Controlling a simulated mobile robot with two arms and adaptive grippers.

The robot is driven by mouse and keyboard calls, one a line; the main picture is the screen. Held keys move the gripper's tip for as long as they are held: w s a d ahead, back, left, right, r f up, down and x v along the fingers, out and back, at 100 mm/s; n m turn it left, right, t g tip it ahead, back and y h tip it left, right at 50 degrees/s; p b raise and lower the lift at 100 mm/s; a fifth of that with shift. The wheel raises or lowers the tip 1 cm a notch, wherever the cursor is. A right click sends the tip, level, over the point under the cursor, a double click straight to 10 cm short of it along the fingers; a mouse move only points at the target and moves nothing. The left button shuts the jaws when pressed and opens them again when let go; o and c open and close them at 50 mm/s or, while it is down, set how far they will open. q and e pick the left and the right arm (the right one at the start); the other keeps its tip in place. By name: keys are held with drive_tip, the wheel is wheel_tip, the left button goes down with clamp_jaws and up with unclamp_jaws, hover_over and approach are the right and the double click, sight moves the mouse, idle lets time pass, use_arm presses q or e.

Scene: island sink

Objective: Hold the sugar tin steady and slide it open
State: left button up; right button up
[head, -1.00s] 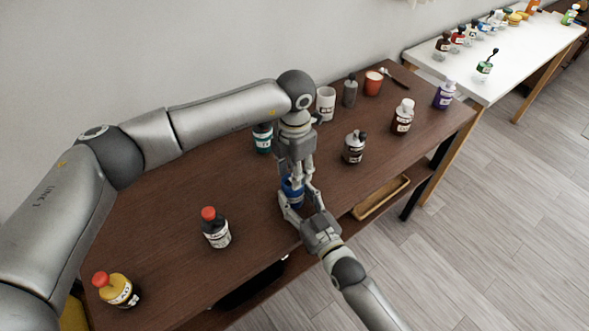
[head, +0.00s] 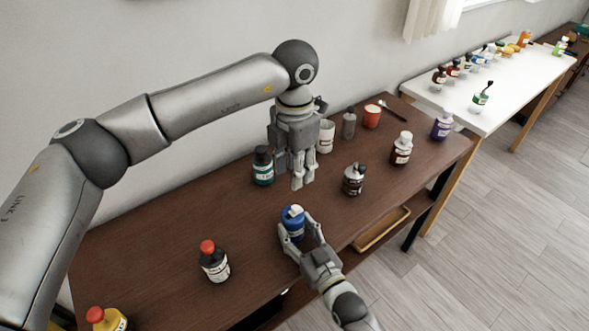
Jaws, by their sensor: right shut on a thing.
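A small blue tin (head: 292,222) with a pale patch on its top stands upright near the front edge of the brown table. It is the only thing between my grippers that could be the sugar tin; its label is not readable. My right gripper (head: 299,236) reaches in from the front and is shut around the tin's sides. My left gripper (head: 297,178) hangs above the table, behind and above the tin, fingers pointing down and clear of it. The view does not show clearly how far its fingers are apart, and I see nothing between them.
A teal-labelled bottle (head: 262,166) stands just left of my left gripper. A grey-brown bottle (head: 354,180) stands right of the tin, and a red-capped bottle (head: 214,262) stands left. A white mug (head: 326,137) is behind.

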drive_tip(key=o, duration=1.2)
drive_tip(key=shift+c, duration=0.2)
